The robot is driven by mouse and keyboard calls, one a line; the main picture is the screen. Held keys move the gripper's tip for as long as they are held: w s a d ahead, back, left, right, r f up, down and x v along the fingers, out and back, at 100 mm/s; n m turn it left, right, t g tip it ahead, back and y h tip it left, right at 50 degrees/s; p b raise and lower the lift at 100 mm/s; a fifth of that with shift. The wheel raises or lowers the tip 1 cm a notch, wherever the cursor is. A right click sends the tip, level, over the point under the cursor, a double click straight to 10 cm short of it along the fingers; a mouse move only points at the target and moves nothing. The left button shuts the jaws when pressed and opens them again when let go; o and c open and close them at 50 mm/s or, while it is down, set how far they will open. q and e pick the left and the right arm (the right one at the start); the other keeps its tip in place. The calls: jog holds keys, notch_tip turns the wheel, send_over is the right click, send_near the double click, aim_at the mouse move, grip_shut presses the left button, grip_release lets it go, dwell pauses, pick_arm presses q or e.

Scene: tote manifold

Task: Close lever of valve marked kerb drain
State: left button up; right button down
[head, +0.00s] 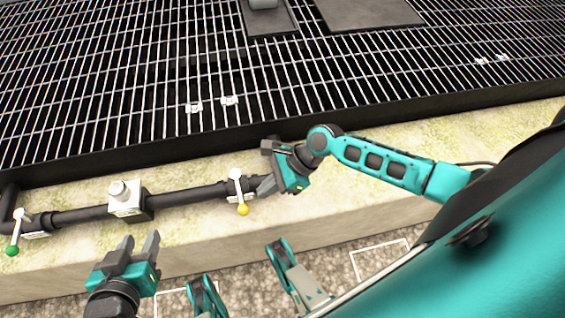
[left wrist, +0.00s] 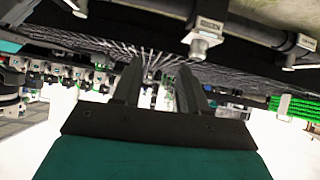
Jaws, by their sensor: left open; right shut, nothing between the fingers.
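A black pipe (head: 185,198) runs along a pale kerb and carries two lever valves. The left valve's lever (head: 16,235) has a green knob and points down in the head view. The right valve's lever (head: 240,195) has a yellow knob and also points down, slightly right. Their markings are too small to read, so I cannot tell which is kerb drain. My right gripper (head: 264,186) is shut and empty, just right of the yellow-knobbed lever; contact is unclear. My left gripper (head: 139,242) is open and empty, in front of the pipe. Its parted fingers show in the left wrist view (left wrist: 157,85).
A white block with a round cap (head: 125,198) sits on the pipe between the valves; it also shows in the left wrist view (left wrist: 207,35). A dark metal grating (head: 130,90) lies behind the kerb, with small white pieces on it. Gravelly ground lies in front.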

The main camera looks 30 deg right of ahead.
aim_at(239, 192)
pick_arm(q)
jog(key=shift+w+d+b, duration=0.2)
jog(key=shift+d+b, duration=0.15)
pick_arm(e)
jog(key=a, duration=0.3)
jog(key=shift+w+f, duration=0.2)
jog(key=shift+w, duration=0.15)
pick_arm(q)
jog(key=shift+r, duration=0.1)
